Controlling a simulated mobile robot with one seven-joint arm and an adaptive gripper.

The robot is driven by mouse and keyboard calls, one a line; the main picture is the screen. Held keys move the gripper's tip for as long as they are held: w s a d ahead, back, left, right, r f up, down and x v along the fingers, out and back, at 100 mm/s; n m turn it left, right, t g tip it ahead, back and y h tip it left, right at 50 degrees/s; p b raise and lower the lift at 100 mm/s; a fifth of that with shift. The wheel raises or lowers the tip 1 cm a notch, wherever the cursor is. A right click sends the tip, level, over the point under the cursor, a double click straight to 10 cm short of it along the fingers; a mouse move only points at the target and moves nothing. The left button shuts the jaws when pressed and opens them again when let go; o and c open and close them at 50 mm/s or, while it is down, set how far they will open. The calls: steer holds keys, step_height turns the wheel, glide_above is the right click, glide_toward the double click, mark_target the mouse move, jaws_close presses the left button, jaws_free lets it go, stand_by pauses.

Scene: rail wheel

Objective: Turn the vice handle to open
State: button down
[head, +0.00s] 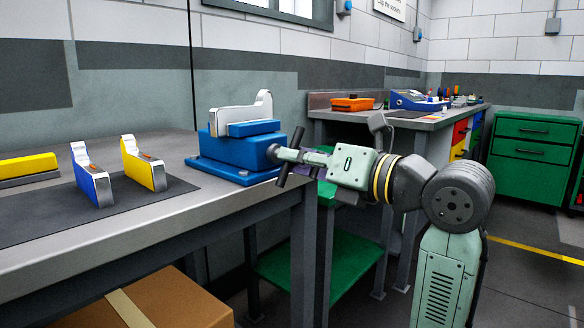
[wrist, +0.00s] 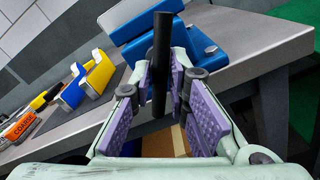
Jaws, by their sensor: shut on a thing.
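The blue vice (head: 232,150) is bolted near the front right corner of the grey workbench. A pale metal part (head: 243,113) sits upright in its jaws. The vice's dark bar handle (head: 298,136) is at its front right side, tilted slightly from upright. My gripper (head: 292,158) reaches in from the right and is shut on the handle. In the wrist view the handle (wrist: 162,45) stands between the purple finger pads of my gripper (wrist: 161,84), with the blue vice (wrist: 195,45) behind it. The exact pad contact is partly hidden.
Blue and yellow holders (head: 92,177) stand on a dark mat left of the vice. A cardboard box (head: 160,305) lies beneath the workbench (head: 60,268). A green shelf (head: 335,262) and a second bench (head: 440,117) stand behind my arm. Green drawers (head: 530,155) are at right.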

steer(key=shift+f+n+b, duration=0.1)
steer(key=shift+n+b, duration=0.25)
steer(key=shift+n, duration=0.45)
steer(key=c, duration=1.5)
jaws_free()
steer(key=shift+d, duration=0.15)
steer(key=v, duration=0.6)
steer(key=shift+s+d+b, duration=0.25)
steer(key=shift+s+b, duration=0.05)
steer(key=shift+b, duration=0.1)
steer(key=shift+d, duration=0.1)
